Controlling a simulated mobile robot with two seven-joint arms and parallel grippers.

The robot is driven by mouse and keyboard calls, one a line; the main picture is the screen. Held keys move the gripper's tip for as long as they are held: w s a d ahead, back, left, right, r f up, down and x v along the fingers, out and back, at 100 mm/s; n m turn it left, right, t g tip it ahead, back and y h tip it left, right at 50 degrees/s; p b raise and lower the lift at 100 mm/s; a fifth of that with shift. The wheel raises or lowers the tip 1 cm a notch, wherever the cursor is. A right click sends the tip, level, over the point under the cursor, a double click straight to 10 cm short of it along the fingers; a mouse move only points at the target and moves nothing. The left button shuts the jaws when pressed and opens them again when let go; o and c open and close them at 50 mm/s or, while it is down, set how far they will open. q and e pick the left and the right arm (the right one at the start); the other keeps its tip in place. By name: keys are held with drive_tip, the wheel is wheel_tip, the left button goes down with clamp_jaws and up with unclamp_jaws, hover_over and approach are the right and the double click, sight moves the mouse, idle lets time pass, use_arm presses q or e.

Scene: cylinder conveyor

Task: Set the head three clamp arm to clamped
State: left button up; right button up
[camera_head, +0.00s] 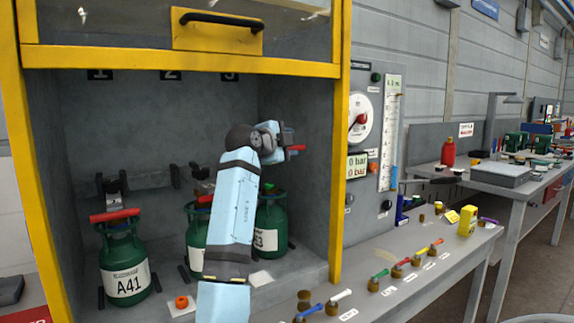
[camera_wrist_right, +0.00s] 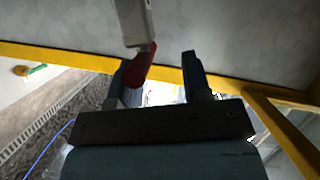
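The head three clamp arm shows its red handle (camera_head: 298,148) high at the cabinet's right, beside my right gripper (camera_head: 284,138). In the right wrist view the red handle (camera_wrist_right: 141,66) hangs from a pale bar. It lies between the fingers of my right gripper (camera_wrist_right: 158,75), close to the left finger, with a gap to the right one. The gripper is open; contact with the handle is unclear. The third green cylinder (camera_head: 273,221) stands below, partly hidden by my arm. The rest of head three is hidden. My left gripper is out of view.
A yellow-framed cabinet (camera_head: 341,150) surrounds the work. Cylinder A41 (camera_head: 124,262) stands at left with a red handle (camera_head: 114,215) across its top. The middle cylinder (camera_head: 196,238) is mostly behind my arm. A gauge panel (camera_head: 361,116) and a bench with small fittings (camera_head: 397,271) are at right.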

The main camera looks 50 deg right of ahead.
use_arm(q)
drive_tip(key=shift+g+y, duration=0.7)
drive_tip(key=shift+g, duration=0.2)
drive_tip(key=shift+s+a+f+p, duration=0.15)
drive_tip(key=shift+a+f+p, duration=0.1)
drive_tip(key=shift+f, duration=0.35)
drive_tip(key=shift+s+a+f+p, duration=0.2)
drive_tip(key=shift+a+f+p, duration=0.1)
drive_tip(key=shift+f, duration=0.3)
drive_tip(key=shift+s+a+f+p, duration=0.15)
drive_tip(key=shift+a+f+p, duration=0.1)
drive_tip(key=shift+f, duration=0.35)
use_arm(e)
wheel_tip(320, 180, up, 9)
drive_tip(key=shift+s, duration=0.15)
drive_tip(key=shift+a, duration=0.1)
